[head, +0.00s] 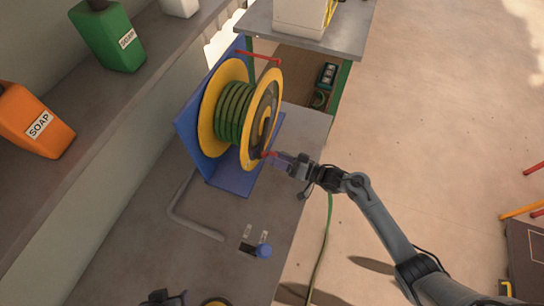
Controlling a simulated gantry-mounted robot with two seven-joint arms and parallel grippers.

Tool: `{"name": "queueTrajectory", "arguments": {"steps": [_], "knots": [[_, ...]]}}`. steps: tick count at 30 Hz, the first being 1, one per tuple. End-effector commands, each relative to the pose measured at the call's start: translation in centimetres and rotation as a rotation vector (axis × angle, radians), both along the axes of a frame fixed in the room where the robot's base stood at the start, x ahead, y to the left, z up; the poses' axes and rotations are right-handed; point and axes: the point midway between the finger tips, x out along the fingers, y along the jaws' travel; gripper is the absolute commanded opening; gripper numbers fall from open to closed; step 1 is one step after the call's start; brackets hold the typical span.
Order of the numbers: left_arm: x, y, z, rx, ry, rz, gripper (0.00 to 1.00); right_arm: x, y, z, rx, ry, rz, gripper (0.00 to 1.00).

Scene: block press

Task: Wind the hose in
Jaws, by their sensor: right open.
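The hose reel (208,110) has two yellow flanges and stands in a blue bracket (233,181) on the grey bench. Green hose (233,112) is wound in several turns on its drum. A red crank handle (268,155) sticks out at the lower edge of the near flange. My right gripper (279,159) is open at this handle; I cannot tell whether it touches it. A loose length of green hose (325,240) hangs down past the bench edge to the floor. A dark part at the bottom edge may be my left gripper (163,298); its fingers are not clear.
A bent grey pipe (190,224) and a blue knob (264,251) are on the bench in front of the reel. A red bar (258,56) spans the reel's top. Green (108,35) and orange (32,120) soap bottles stand on the left ledge. The floor at right is mostly clear.

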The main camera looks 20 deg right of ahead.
Motion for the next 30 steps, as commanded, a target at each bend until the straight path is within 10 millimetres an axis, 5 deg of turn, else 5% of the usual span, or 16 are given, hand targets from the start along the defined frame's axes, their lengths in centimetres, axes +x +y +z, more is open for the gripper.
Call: {"name": "queueTrajectory", "arguments": {"steps": [17,30], "knots": [[0.0,0.1,-0.3,0.006,0.0,-0.004,0.58,1.5,1.6,0.0,0.0,0.001,0.001,0.65],[0.0,0.3,-0.3,0.011,0.0,-0.008,0.58,1.5,1.5,0.0,0.0,0.001,0.001,0.0]]}}
